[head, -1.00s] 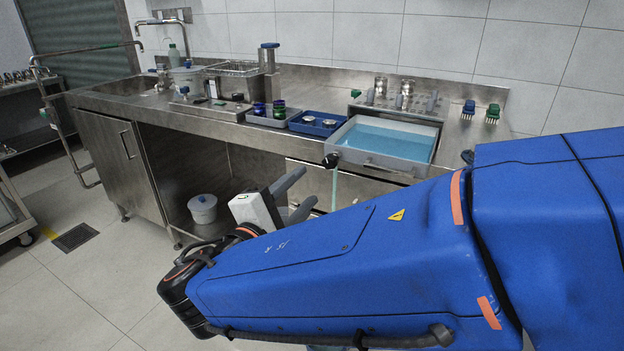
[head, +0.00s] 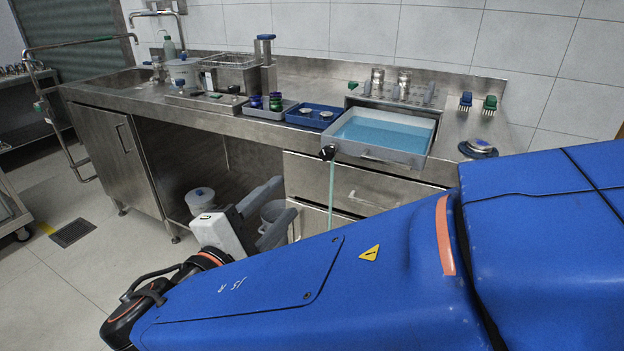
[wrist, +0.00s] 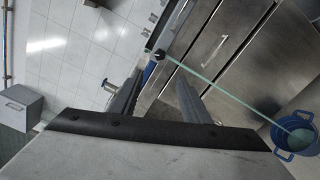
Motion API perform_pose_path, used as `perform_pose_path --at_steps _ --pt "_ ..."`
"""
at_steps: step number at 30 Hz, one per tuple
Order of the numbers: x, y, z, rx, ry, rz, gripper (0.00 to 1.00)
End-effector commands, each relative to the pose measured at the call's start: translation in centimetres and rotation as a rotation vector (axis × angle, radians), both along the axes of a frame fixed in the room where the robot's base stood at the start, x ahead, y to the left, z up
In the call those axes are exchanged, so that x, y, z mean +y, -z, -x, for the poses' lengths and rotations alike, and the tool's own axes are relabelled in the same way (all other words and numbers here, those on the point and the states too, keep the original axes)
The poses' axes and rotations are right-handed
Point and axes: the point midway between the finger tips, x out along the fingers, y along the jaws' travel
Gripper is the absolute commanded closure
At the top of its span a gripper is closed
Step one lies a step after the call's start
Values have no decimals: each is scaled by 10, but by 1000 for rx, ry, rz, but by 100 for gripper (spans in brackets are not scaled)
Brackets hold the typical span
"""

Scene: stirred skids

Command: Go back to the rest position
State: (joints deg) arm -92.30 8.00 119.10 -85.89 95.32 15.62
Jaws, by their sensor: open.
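My gripper (head: 272,213) shows in the head view at lower middle, in front of the steel counter's open lower bay. Its two grey fingers are spread apart with nothing between them. In the wrist view my gripper (wrist: 160,98) also shows its fingers apart and empty, with drawer fronts and floor beyond. My blue arm covers the lower right of the head view.
The steel counter (head: 330,185) has drawers behind my gripper. A white bucket (head: 201,201) sits underneath. Open floor (head: 50,290) lies left.

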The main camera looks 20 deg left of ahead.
Motion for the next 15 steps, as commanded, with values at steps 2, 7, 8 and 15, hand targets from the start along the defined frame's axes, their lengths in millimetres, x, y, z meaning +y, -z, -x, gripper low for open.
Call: perform_pose_path --at_steps 2,7,8,15 --pt "0 0 0 0 0 0 57" --pt "-12 1 -12 21 28 -4 57" --pt "-18 2 -18 32 42 -5 57" --pt "-106 14 -81 185 221 -46 57"
